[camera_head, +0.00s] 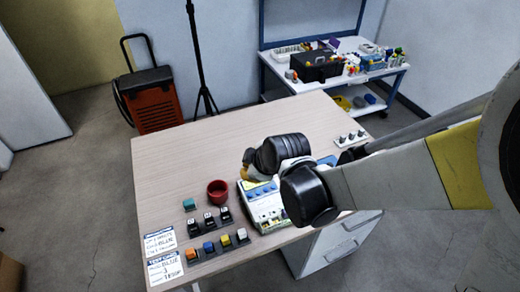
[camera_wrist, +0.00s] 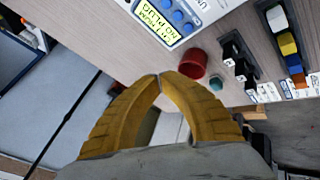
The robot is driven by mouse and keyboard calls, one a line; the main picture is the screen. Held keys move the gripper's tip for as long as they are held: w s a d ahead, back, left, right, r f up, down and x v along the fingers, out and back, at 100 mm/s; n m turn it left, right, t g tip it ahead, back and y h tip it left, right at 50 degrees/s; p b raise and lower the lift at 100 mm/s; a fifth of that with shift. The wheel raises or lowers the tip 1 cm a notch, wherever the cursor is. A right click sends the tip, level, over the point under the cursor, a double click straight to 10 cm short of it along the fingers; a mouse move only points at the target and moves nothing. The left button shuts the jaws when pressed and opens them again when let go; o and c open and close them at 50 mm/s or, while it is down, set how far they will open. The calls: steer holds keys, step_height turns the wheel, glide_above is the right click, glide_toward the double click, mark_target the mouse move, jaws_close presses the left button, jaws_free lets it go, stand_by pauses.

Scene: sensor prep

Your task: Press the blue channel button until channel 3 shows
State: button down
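A white meter with a green-lit screen (camera_wrist: 157,27) and a row of round blue buttons (camera_wrist: 177,17) shows at the top of the wrist view. The screen reads "NO PLUG"; its upper line is too small to read surely. In the head view the meter (camera_head: 265,212) lies near the table's front edge, partly hidden by my arm. Which blue button is the channel button I cannot tell. My gripper (camera_wrist: 159,76) has its yellow fingertips together, with nothing between them. In the wrist picture it appears below the meter, apart from the buttons. In the head view my wrist mostly hides it.
A red cup (camera_head: 217,190), a teal block (camera_head: 189,204), a rack of black pieces (camera_head: 209,219) and a rack of coloured pieces (camera_head: 217,246) stand left of the meter. Written cards (camera_head: 164,267) lie at the corner. The table's back left (camera_head: 200,150) is clear.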

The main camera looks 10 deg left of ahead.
mark_target(246, 190)
step_height(246, 190, down, 9)
steer(key=b, duration=0.7)
steer(key=shift+r, duration=0.1)
stand_by(1.2)
steer(key=shift+f+b, duration=0.4)
steer(key=shift+b, duration=0.2)
steer(key=shift+f+b, duration=0.4)
stand_by(0.3)
steer(key=shift+r, duration=0.1)
steer(key=shift+r+p, duration=0.65)
steer(key=shift+r, duration=0.1)
